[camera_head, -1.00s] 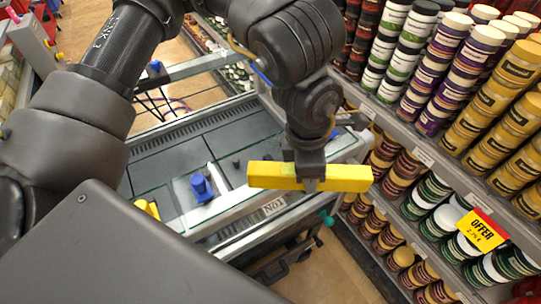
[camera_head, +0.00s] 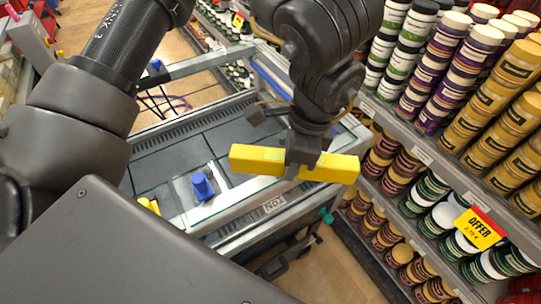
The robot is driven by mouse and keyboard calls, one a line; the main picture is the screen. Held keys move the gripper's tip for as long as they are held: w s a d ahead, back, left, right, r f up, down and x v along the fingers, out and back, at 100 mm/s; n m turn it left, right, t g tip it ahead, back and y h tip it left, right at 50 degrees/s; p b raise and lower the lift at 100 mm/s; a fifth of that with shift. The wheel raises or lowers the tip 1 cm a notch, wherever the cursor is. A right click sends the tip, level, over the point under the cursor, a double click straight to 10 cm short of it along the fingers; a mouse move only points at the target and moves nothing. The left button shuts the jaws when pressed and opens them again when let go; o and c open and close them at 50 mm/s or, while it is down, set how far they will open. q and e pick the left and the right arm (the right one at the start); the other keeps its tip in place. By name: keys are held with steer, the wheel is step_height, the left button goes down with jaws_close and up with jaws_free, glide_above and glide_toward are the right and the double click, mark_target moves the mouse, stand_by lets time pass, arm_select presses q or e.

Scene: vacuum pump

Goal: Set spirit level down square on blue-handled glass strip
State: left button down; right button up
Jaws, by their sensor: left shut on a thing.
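The yellow spirit level (camera_head: 257,160) is a long bar held lengthwise across my left gripper (camera_head: 299,172). The gripper is shut on its middle, and both ends stick out freely. The blue handle (camera_head: 202,187) stands on a clear glass strip (camera_head: 178,200) on top of the grey cart, left of and a little below the level in the picture. The level appears above the cart's right part, apart from the handle; its exact height is hard to tell. My right gripper is not in view.
The grey cart (camera_head: 160,165) has a frame and rails, with a yellow handle (camera_head: 149,205) at its left front. A plate marked "TON" (camera_head: 274,204) is on its front edge. Shelves of jars (camera_head: 450,110) stand close on the right.

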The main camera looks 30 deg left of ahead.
arm_select(q)
steer(key=n, duration=0.4)
steer(key=shift+a+n+g, duration=0.15)
steer(key=shift+n+g, duration=0.15)
steer(key=shift+n, duration=0.1)
steer(key=n, duration=0.3)
steer(key=shift+h, duration=0.4)
steer(key=shift+w+a+p, duration=0.3)
steer(key=shift+a+p, duration=0.05)
steer(key=shift+p, duration=0.1)
steer(key=w+a+f+p, duration=0.5)
steer(key=w+a+f, duration=0.3)
steer(key=w, duration=0.1)
steer(key=shift+a+f+p, duration=0.25)
steer(key=shift+f+p, duration=0.05)
steer(key=shift+f, duration=0.1)
steer(key=shift+w+f, duration=0.1)
steer(key=shift+f, duration=0.15)
steer(key=shift+a+f+p, duration=0.3)
steer(key=shift+f+p, duration=0.1)
steer(key=shift+f, duration=0.05)
step_height(320, 180, down, 2)
steer(key=shift+w+p, duration=0.1)
steer(key=shift+p, duration=0.45)
steer(key=shift+f, duration=0.4)
